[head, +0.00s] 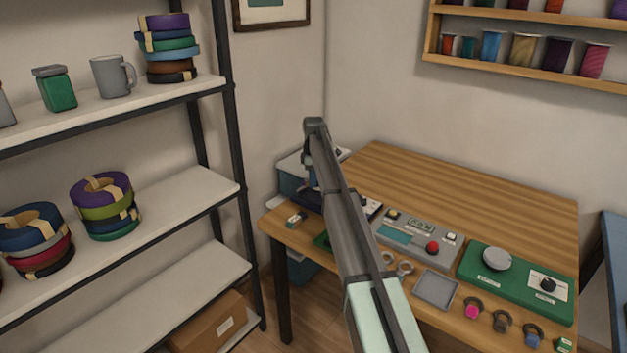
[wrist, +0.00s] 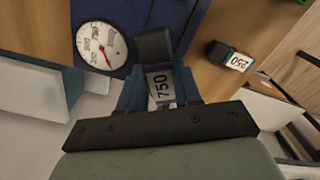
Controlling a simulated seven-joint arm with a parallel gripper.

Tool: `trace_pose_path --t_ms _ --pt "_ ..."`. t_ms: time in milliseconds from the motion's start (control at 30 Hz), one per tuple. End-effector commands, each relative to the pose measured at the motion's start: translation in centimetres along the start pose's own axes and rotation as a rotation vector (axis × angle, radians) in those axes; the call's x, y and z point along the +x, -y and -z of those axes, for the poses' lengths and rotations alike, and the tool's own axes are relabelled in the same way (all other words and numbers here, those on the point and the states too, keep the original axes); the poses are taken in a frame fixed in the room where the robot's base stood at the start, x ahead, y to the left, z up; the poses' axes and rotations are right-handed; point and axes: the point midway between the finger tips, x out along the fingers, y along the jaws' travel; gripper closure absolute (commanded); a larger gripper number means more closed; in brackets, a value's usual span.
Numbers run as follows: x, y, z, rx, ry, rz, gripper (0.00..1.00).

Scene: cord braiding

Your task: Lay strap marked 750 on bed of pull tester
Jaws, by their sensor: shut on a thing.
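The strap marked 750 (wrist: 160,86) shows in the wrist view with a white label, purple edging and a dark block-like end. My gripper (wrist: 158,80) is shut on it, with a blue finger on each side of the label. The blue pull tester (wrist: 195,15), with a round white dial (wrist: 102,46), lies beyond the strap. I cannot tell whether the strap touches the tester's bed. In the head view my arm hides the strap and most of the tester at the bench's left end. A strap marked 250 (wrist: 232,58) lies apart on the wood to the right.
The wooden bench (head: 450,190) is clear toward the back. A shelf rack (head: 232,150) stands left.

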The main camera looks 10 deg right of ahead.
Motion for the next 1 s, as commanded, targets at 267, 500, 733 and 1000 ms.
trace_pose_path --t_ms 267,500,733,1000 --pt "0.0 -0.1 0.0 0.345 -0.002 -0.004 0.98" --pt "0.0 -0.1 0.0 0.497 -0.002 -0.004 0.98" --pt "0.4 -0.1 0.0 0.523 -0.002 -0.004 0.98" --pt "2.1 -0.1 0.0 0.521 -0.002 -0.003 0.98"
